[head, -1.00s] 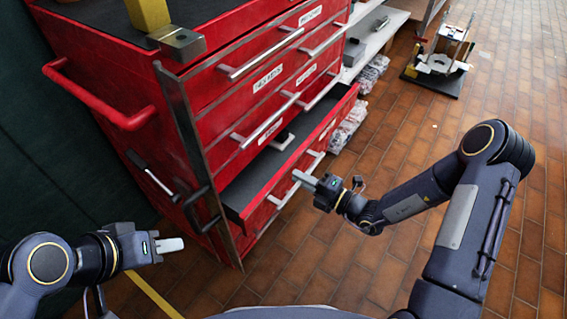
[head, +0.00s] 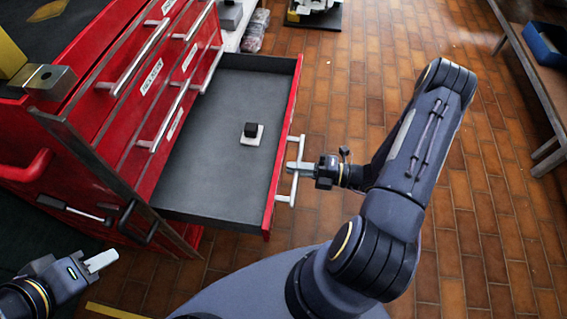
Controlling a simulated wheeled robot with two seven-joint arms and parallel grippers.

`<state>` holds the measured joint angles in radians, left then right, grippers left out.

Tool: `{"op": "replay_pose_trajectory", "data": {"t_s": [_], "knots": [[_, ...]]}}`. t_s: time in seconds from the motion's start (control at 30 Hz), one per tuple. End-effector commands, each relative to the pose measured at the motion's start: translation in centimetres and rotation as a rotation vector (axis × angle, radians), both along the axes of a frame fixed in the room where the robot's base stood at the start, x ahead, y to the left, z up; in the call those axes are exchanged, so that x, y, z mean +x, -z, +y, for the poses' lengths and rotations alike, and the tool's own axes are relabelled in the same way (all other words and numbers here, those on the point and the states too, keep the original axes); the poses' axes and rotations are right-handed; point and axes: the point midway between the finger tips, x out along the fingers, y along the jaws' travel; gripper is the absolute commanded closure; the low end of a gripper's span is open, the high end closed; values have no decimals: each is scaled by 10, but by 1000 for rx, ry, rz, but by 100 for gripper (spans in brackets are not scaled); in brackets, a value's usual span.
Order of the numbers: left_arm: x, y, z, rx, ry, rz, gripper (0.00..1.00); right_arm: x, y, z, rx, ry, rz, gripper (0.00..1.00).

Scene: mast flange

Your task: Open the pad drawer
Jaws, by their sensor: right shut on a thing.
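The pad drawer (head: 215,150) of the red tool cabinet (head: 45,130) is pulled far out, with its grey floor bare over most of its area. A small black block on a white pad (head: 252,134) lies inside it. The drawer's silver bar handle (head: 294,171) is on its red front. My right gripper (head: 297,166) is shut on this handle from the right side. My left gripper (head: 100,262) is at the lower left, apart from the cabinet and drawer. Its light fingers look close together, but the gap between them cannot be made out.
Other cabinet drawers with silver handles (head: 140,62) are closed above. A metal block (head: 50,80) sits on the cabinet top. A bench (head: 540,75) with a blue bin (head: 545,42) stands at the far right. The tiled floor (head: 480,220) right of my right arm is clear.

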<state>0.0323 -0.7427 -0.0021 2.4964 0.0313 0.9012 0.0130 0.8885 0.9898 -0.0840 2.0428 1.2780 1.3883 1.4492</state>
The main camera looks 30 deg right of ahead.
Motion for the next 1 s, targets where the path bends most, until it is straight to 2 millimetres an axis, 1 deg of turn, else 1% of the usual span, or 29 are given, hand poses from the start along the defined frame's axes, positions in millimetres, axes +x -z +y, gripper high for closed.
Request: {"op": "replay_pose_trajectory", "data": {"t_s": [0.13,0.47,0.5,0.67,0.9,1.0], "knots": [[0,-1,0,0,0,0,64,-3,0,-4,0,-1,0,100],[0,-1,0,0,0,0,64,-4,0,-5,-1,-2,1,100],[0,-1,0,0,0,0,64,-3,0,-5,-1,-2,0,86],[0,-1,0,0,0,0,64,-3,0,-5,-1,-1,-1,65],[0,-1,0,0,0,0,64,-3,0,-5,-1,0,-1,65],[0,-2,0,0,0,0,64,-5,0,-9,-2,1,-1,65]]}}
